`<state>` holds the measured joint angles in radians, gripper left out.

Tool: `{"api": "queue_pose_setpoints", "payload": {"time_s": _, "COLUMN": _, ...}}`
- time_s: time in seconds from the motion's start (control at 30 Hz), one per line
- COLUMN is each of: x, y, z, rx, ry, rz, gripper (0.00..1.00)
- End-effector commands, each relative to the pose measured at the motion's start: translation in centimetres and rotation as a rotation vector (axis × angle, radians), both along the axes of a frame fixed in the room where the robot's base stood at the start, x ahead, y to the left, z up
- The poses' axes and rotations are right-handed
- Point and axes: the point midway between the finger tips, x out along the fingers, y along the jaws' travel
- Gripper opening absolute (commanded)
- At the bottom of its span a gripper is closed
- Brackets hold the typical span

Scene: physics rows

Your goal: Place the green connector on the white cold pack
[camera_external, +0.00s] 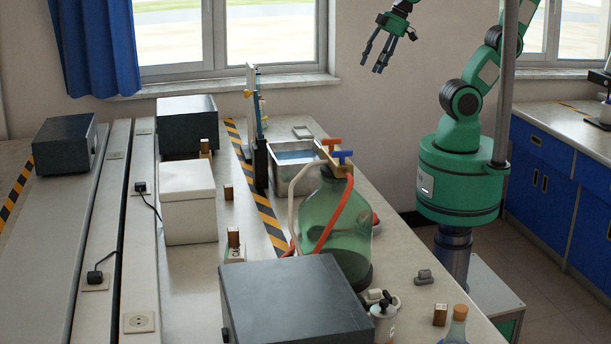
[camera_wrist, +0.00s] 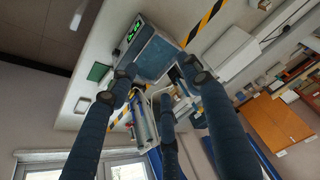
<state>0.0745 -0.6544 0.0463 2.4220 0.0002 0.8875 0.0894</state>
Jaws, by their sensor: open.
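My gripper (camera_external: 386,54) is open and empty, high in the air beyond the bench, near the wall between the windows. In the wrist view its spread fingers (camera_wrist: 152,88) fill the foreground. A small flat green piece (camera_wrist: 98,71) lies on the pale bench top in the wrist view; I cannot tell if it is the green connector. A small white piece (camera_wrist: 82,105) lies near it, apart, and may be the white cold pack. In the external view a flat pale grey item (camera_external: 302,131) lies behind the metal bath; I cannot tell what it is.
A water bath (camera_external: 284,168) stands beside a large green glass bottle (camera_external: 335,222) with red tubing. A dark box (camera_external: 290,305), a white box (camera_external: 188,205) and small bottles (camera_external: 384,318) crowd the bench.

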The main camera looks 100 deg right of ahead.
Motion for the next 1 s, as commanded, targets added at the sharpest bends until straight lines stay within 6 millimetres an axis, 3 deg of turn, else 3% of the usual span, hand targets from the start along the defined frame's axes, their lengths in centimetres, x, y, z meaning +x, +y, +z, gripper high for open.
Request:
{"api": "queue_pose_setpoints", "payload": {"time_s": 0.1, "x": -2.0, "y": 1.5, "z": 0.2, "rx": -0.022, "ry": -0.028, "rz": 0.083, "gripper": 0.48}}
{"api": "queue_pose_setpoints", "payload": {"time_s": 0.3, "x": -3.6, "y": 2.4, "z": 0.2, "rx": -0.041, "ry": -0.049, "rz": 0.150, "gripper": 0.48}}
{"api": "queue_pose_setpoints", "payload": {"time_s": 1.0, "x": -3.7, "y": 2.5, "z": 0.2, "rx": -0.042, "ry": -0.050, "rz": 0.155, "gripper": 0.48}}
